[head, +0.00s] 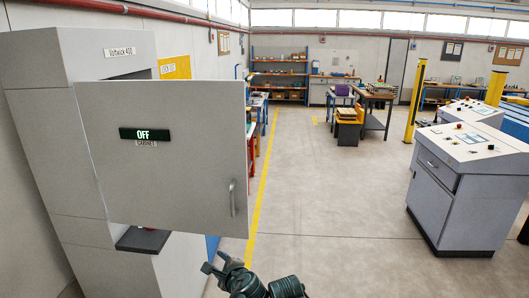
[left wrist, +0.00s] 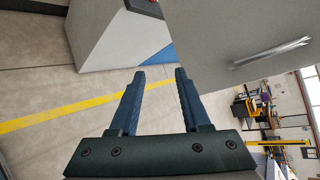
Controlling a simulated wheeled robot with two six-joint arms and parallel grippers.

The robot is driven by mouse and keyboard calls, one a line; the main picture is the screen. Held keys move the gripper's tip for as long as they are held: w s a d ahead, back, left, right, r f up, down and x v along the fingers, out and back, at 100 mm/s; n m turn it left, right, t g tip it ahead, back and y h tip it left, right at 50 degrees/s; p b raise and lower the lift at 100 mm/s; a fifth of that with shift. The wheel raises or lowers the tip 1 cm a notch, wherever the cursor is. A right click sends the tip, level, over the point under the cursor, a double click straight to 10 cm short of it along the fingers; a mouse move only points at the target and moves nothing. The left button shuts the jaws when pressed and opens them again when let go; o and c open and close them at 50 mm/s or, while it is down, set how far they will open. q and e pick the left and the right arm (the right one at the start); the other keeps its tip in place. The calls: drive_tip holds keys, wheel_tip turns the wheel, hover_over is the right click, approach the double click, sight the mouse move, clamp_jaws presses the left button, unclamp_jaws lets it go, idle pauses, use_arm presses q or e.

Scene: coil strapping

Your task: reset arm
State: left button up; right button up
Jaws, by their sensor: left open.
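My left gripper (head: 222,267) shows at the bottom of the head view, low and in front of the cabinet door. In the left wrist view its two dark fingers (left wrist: 160,78) stand apart with nothing between them. The grey cabinet (head: 45,150) stands at the left of the head view. Its door (head: 180,180) is swung open and has a metal handle (head: 232,198) and a dark sign reading OFF (head: 146,134). The handle also shows in the left wrist view (left wrist: 270,53), apart from the fingers. My right gripper is not in view.
A grey control console (head: 462,180) with buttons stands at the right. A yellow floor line (head: 263,175) runs past the door, and the floor in the middle is clear. Workbenches (head: 376,98) and shelves (head: 279,78) stand at the back.

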use_arm(q)
drive_tip(key=s+d+f+n+g+h, duration=0.2)
drive_tip(key=s+d+f+n+g, duration=0.2)
drive_tip(key=s+f+n+g, duration=0.1)
drive_tip(key=s+d+f+n+g+h, duration=0.3)
drive_tip(key=s+f+n+g, duration=0.3)
drive_tip(key=s+f+n, duration=0.2)
drive_tip(key=s+d+n, duration=0.1)
drive_tip(key=s+n, duration=0.1)
drive_tip(key=s, duration=0.2)
drive_tip(key=shift+s+d+h+b, duration=0.3)
drive_tip(key=shift+b, duration=0.1)
drive_tip(key=shift+f, duration=0.1)
